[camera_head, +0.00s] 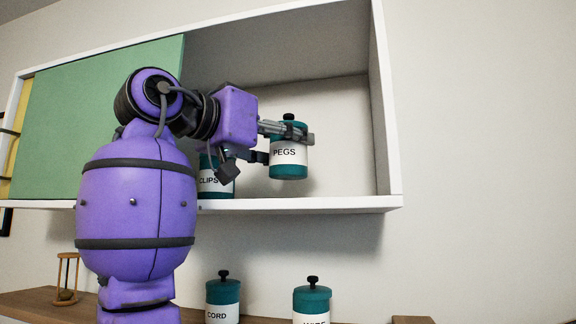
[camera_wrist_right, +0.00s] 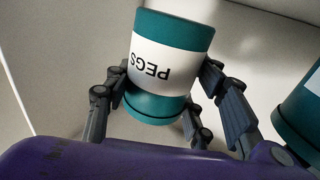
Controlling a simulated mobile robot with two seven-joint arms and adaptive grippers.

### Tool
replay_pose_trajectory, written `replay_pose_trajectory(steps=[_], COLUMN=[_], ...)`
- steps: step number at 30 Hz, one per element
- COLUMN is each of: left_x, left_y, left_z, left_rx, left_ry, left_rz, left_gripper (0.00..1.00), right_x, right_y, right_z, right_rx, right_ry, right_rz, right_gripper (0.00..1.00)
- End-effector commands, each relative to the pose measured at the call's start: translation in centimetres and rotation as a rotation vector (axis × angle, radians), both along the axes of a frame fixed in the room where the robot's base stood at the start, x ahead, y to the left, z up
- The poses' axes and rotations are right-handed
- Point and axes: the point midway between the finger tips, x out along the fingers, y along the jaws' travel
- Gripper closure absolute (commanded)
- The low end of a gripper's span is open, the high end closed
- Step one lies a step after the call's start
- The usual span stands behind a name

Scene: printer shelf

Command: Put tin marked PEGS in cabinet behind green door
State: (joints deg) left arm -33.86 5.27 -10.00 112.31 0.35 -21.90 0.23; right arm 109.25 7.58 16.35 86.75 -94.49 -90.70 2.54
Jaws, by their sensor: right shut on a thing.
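The teal tin marked PEGS (camera_head: 289,153), with a white label and black knob, is upright inside the open right part of the white cabinet (camera_head: 393,140). My right gripper (camera_head: 285,143) is shut on it, with fingers on both sides. The tin also shows upside down in the right wrist view (camera_wrist_right: 168,62), between the fingers (camera_wrist_right: 165,105). The green door (camera_head: 100,115) covers the left part of the cabinet. My left gripper is not in view.
A tin marked CLIPS (camera_head: 212,185) stands left of the PEGS tin, partly hidden by my right arm. Below, a CORD tin (camera_head: 223,295) and another tin (camera_head: 312,302) stand on a wooden surface with an hourglass-like object (camera_head: 67,277). The cabinet's right end is clear.

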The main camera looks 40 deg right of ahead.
Motion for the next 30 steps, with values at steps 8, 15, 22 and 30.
replay_pose_trajectory(steps=[8,15,22,30], left_x=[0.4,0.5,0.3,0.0], left_y=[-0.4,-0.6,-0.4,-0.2], left_z=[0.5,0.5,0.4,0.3], left_rx=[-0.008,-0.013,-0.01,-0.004], left_ry=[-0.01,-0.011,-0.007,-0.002], left_rz=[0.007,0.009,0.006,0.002], left_gripper=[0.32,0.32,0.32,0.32], right_x=[0.4,0.4,0.4,0.4], right_y=[-0.7,-0.7,-0.7,-0.7], right_z=[-3.3,-4.0,-4.3,-4.3], right_rx=[-0.001,-0.001,0.0,0.0], right_ry=[0.0,-0.001,0.0,0.0], right_rz=[0.0,0.0,-0.001,-0.001], right_gripper=[0.76,0.76,0.48,0.31])
